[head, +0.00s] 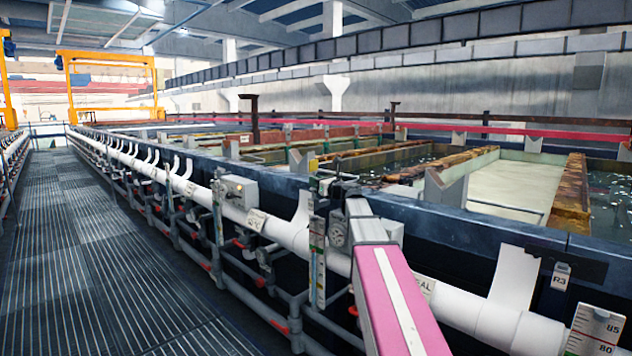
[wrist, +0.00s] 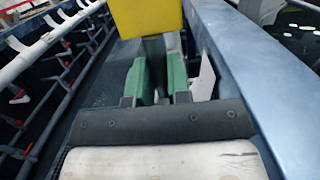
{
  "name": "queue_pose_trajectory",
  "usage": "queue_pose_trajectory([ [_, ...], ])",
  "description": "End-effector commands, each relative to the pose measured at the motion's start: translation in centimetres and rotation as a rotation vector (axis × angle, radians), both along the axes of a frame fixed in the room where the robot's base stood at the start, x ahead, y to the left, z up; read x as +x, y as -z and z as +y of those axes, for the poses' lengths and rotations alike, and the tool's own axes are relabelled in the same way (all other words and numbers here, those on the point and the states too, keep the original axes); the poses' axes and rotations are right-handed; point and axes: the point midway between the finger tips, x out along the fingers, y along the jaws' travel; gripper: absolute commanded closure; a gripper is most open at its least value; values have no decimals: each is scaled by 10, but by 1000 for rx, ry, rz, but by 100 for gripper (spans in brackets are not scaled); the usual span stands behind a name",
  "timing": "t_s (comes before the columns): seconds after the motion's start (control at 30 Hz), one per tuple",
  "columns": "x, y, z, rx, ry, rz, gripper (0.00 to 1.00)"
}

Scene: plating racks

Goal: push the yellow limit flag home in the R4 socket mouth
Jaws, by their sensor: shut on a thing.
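The yellow limit flag (wrist: 146,18) shows at the top of the wrist view as a yellow block on a dark stem, its top cut off by the frame. My gripper (wrist: 155,80) is shut on the stem with its two green fingers. In the head view the flag is a tiny yellow patch (head: 313,165) by my gripper (head: 322,184), beside the tank rim. I cannot make out the R4 socket mouth in either view. The lower end of the stem is hidden by the fingers.
The blue tank rim (wrist: 235,75) runs along the right of the gripper. A white pipe (head: 290,236) and grey rails run along the tank's side. An R3 tag (head: 559,282) and a numbered scale (head: 597,330) stand at lower right. The walkway (head: 90,260) is clear.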

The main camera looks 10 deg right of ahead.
Motion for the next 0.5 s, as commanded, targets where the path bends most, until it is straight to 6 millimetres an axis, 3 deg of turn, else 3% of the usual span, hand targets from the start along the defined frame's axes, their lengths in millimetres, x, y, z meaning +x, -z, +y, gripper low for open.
queue_pose_trajectory([
  [0.5, 0, 11, 0, 1, 0, 0, 100],
])
